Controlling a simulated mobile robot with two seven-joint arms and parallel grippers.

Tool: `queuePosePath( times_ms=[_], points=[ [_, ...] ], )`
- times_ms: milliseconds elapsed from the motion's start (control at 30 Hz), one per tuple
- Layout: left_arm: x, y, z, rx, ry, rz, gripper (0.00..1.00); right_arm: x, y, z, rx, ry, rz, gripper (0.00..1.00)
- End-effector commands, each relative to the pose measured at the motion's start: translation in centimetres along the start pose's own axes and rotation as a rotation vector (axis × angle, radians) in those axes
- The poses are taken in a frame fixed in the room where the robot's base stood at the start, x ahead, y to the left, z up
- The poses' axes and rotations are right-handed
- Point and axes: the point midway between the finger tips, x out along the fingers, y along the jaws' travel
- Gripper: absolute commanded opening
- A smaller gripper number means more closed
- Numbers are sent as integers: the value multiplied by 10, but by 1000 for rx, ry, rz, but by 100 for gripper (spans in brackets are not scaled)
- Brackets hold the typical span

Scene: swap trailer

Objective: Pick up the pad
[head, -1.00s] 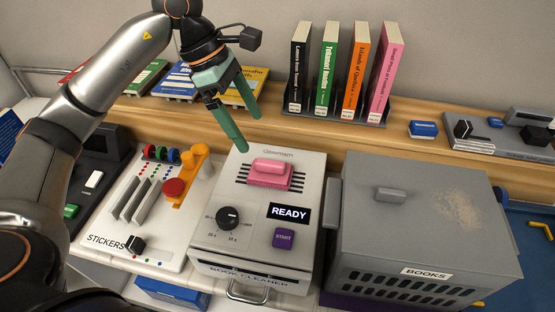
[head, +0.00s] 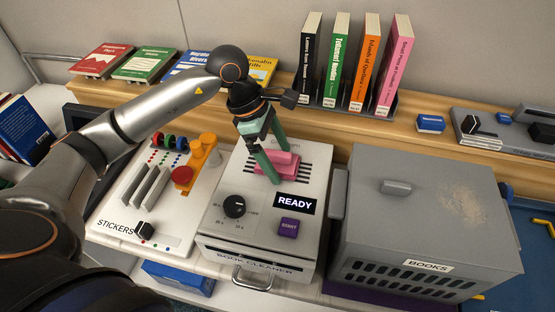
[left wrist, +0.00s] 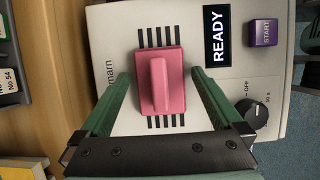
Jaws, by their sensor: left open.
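The pink pad (head: 289,163) with a raised grip bar sits on the slotted top of the book cleaner (head: 225,222). In the left wrist view the whole pad (left wrist: 160,83) shows, its bar running lengthwise between the fingers. My left gripper (head: 276,168) is open, its green fingers pointing down at the pad. In the left wrist view the open left gripper (left wrist: 160,85) has one finger to each side of the pad, with gaps between them and it. In the head view the fingers partly hide the pad. My right gripper is not in view.
The cleaner's screen (head: 295,203) reads READY, beside a purple START button (head: 289,228) and a black dial (head: 234,206). A grey BOOKS bin (head: 425,220) stands close on the right. A sticker panel (head: 150,205) is on the left. Upright books (head: 352,65) stand behind.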

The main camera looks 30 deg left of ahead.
Motion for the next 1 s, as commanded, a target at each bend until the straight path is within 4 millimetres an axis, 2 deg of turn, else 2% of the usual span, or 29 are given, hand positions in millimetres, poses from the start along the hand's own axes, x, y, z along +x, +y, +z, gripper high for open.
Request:
queuePosePath(
  times_ms=[100,767,1000],
  points=[
    [0,0,0,0,0,0,100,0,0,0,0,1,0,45],
    [-1,0,0,0,0,0,26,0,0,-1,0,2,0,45],
    [-1,0,0,0,-1,1,24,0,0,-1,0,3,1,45]
  ],
)
